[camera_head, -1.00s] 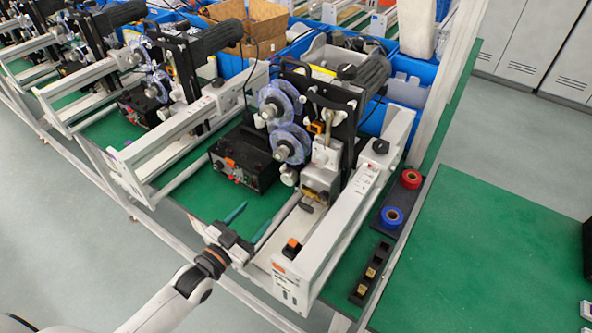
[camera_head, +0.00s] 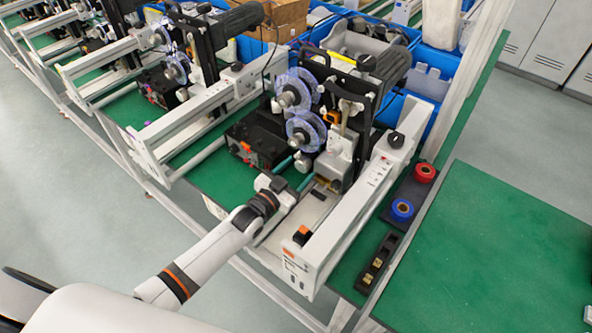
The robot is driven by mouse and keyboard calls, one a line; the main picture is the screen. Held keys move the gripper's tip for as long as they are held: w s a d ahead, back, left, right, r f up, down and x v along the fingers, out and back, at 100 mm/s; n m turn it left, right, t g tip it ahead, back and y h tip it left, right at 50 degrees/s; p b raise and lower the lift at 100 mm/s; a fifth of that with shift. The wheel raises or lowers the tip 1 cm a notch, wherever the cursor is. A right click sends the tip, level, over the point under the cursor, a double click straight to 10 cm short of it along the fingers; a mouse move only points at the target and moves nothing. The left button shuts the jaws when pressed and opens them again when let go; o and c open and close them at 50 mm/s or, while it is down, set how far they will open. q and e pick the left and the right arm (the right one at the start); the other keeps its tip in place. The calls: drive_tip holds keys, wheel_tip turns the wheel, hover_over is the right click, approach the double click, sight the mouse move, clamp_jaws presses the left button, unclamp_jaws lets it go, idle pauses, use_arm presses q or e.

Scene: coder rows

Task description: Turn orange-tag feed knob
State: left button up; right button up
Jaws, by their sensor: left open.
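The nearest coder machine (camera_head: 345,215) has a white beam with an orange tag (camera_head: 288,253) on its front end and a black knob (camera_head: 395,140) on top. A black control box (camera_head: 262,140) with an orange switch and small front knobs stands left of the beam. I cannot tell for sure which knob is the feed knob. My left gripper (camera_head: 294,172) is open, its two teal fingers apart, beside the right end of the box's front and below the clear reels (camera_head: 305,131). The fingertips are close to the machine parts; contact cannot be told. My right gripper is out of view.
Red (camera_head: 425,172) and blue (camera_head: 402,210) tape rolls and a black tray (camera_head: 376,265) lie right of the beam. More coders stand in a row at left. Blue bins (camera_head: 432,82) are behind.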

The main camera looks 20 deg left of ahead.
use_arm(q)
drive_tip(key=c, duration=1)
drive_tip(key=shift+o, duration=0.2)
drive_tip(key=shift+m, duration=0.3)
drive_tip(key=m, duration=0.3)
drive_tip(key=shift+b, duration=0.3)
drive_tip(key=m, duration=0.3)
drive_tip(key=shift+a+b, duration=0.1)
drive_tip(key=shift+b, duration=0.2)
drive_tip(key=m+b, duration=0.1)
drive_tip(key=m, duration=0.4)
drive_tip(key=shift+m, duration=0.3)
